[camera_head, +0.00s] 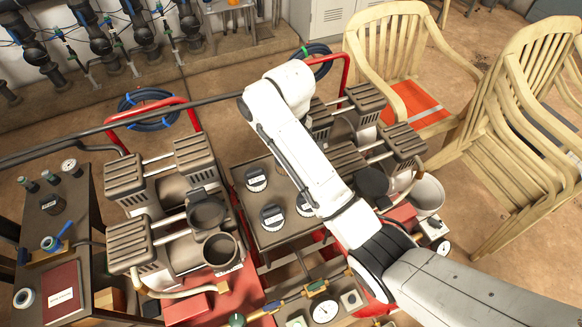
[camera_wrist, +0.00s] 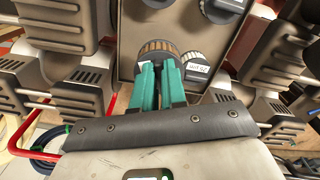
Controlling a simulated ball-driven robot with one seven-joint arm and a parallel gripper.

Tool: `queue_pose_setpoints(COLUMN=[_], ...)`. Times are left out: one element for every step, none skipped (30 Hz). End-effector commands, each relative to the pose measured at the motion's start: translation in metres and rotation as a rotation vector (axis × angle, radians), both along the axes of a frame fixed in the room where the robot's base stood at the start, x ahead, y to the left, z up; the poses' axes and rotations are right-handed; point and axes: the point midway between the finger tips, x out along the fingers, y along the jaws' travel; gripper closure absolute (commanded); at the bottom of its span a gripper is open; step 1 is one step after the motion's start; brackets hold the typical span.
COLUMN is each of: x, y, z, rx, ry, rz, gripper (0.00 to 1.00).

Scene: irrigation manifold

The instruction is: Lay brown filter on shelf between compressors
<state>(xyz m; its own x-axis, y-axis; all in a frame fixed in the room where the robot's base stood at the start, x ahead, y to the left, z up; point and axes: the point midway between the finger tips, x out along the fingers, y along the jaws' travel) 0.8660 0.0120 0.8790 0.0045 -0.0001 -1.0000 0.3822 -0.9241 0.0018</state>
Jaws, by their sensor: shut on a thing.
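In the wrist view, my gripper (camera_wrist: 160,70) has teal fingers shut on the brown filter (camera_wrist: 158,46), a short ribbed cylinder. The filter is over the shelf (camera_wrist: 127,40), next to a canister with a white label (camera_wrist: 198,70). I cannot tell whether the filter touches the shelf or is held just above it. In the head view, the shelf (camera_head: 293,237) lies between the left compressor (camera_head: 182,215) and the right compressor (camera_head: 385,140). My white arm reaches across it there and hides my gripper and the filter.
Several dark canisters with white labels stand on the shelf, such as one at its left (camera_head: 257,180) and one nearer the front (camera_head: 273,217). A side table (camera_head: 80,212) stands at the left. Wooden chairs (camera_head: 520,125) stand at the right. A pressure gauge (camera_head: 324,311) is below the shelf.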

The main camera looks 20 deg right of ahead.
Motion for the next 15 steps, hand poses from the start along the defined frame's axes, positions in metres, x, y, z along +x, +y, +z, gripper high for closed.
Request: queue_pose_setpoints(x=[0.006, 0.010, 0.014, 0.017, 0.020, 0.024, 0.026, 0.028, 0.030, 0.031, 0.032, 0.033, 0.034, 0.035, 0.037], y=[-0.004, -0.006, -0.008, -0.010, -0.012, -0.014, -0.015, -0.016, -0.016, -0.017, -0.017, -0.017, -0.018, -0.019, -0.020], z=[-0.019, -0.023, -0.023, -0.027, -0.031, -0.035, -0.038, -0.041, -0.044, -0.045, -0.046, -0.047, -0.049, -0.051, -0.054], rx=[-0.001, -0.001, -0.001, 0.000, -0.002, -0.001, -0.001, -0.001, -0.001, -0.001, -0.001, -0.001, 0.000, -0.001, -0.001], ry=[0.005, 0.005, 0.006, 0.006, 0.007, 0.005, 0.005, 0.005, 0.004, 0.005, 0.005, 0.004, 0.003, 0.004, 0.004], rz=[-0.001, -0.001, -0.001, -0.001, -0.001, -0.002, -0.001, -0.001, 0.000, 0.001, 0.001, 0.001, 0.001, 0.001, 0.000], gripper=[1.00, 1.00, 1.00, 1.00, 1.00, 1.00, 1.00, 1.00, 1.00, 1.00, 1.00, 1.00, 1.00, 1.00, 1.00])
